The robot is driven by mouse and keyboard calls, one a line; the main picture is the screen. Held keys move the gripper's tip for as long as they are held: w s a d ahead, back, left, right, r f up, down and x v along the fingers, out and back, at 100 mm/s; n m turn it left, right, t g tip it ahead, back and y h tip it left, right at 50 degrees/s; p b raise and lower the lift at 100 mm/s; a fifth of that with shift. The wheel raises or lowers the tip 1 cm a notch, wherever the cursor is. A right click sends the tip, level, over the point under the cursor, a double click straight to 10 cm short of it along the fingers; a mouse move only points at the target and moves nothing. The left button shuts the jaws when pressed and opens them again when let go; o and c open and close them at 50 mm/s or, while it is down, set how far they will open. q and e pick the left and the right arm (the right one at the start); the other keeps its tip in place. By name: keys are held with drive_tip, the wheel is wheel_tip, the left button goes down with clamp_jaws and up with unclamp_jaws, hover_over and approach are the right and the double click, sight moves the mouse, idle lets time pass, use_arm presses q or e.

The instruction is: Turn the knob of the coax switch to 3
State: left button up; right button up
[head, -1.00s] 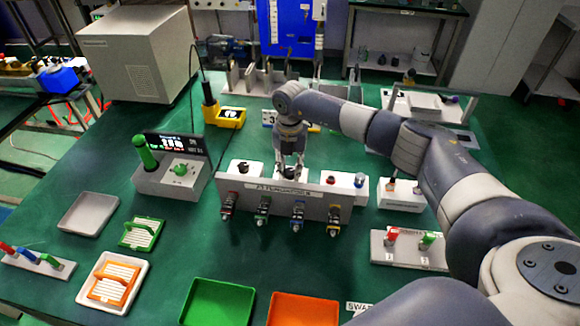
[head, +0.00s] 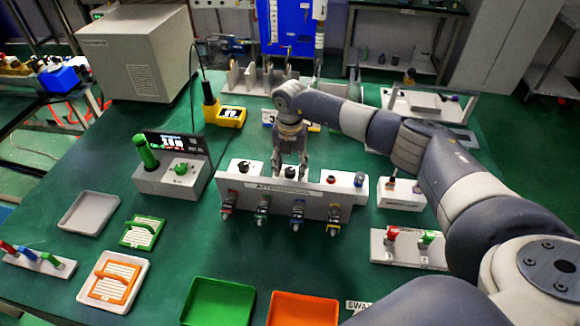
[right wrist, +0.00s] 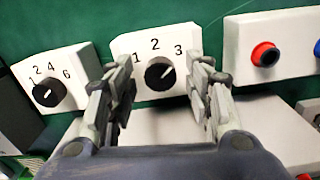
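The coax switch (right wrist: 124,47) is a white box marked 1, 2 and 3, with a black round knob (right wrist: 160,74) on its face. The knob's white pointer line slants up and to the right, toward the 3 side. In the head view the knob (head: 291,172) shows small behind the attenuator panel. My right gripper (right wrist: 164,66) is open, its fingers to the left and right of the knob with visible gaps. It also shows in the head view (head: 291,166), reaching down from above. My left gripper is not in view.
A box with a black selector knob (right wrist: 47,93) stands left of the switch. A box with a red button (right wrist: 265,54) stands to the right. The attenuator panel (head: 283,205) with several connectors stands in front. Green (head: 216,302) and orange (head: 303,310) trays lie nearer.

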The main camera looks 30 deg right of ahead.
sight(290, 170)
wheel_tip(290, 170, up, 12)
idle(0.6)
idle(0.4)
